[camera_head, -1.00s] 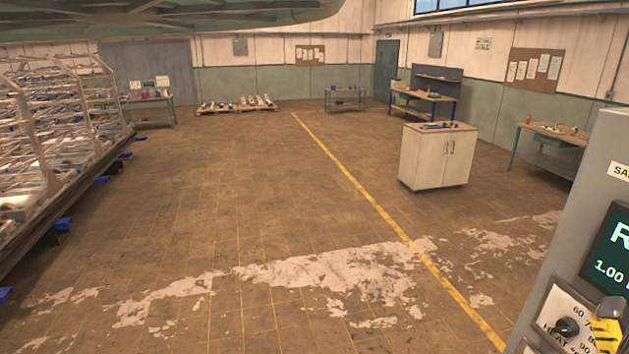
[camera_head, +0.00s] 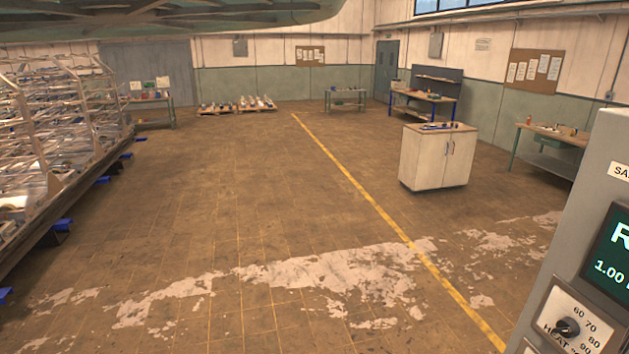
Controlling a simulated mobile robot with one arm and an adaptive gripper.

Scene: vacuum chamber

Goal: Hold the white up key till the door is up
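A grey control cabinet (camera_head: 578,210) stands at the right edge, cut off by the frame. It has a dark screen (camera_head: 612,250) with partly visible text, including "1.00", and a heat dial (camera_head: 568,327) on a white plate. The white up key is not in view. A large green ribbed structure (camera_head: 150,22) with a curved edge hangs overhead at the top left; I cannot tell for sure whether it is the door. My gripper is not in view.
A long rack of framed shelving (camera_head: 60,150) with blue feet stands at the left. A pale cupboard (camera_head: 436,158) stands right of the yellow floor line (camera_head: 360,190). Benches (camera_head: 425,98) and low pallets (camera_head: 236,108) line the far walls. The middle floor is clear.

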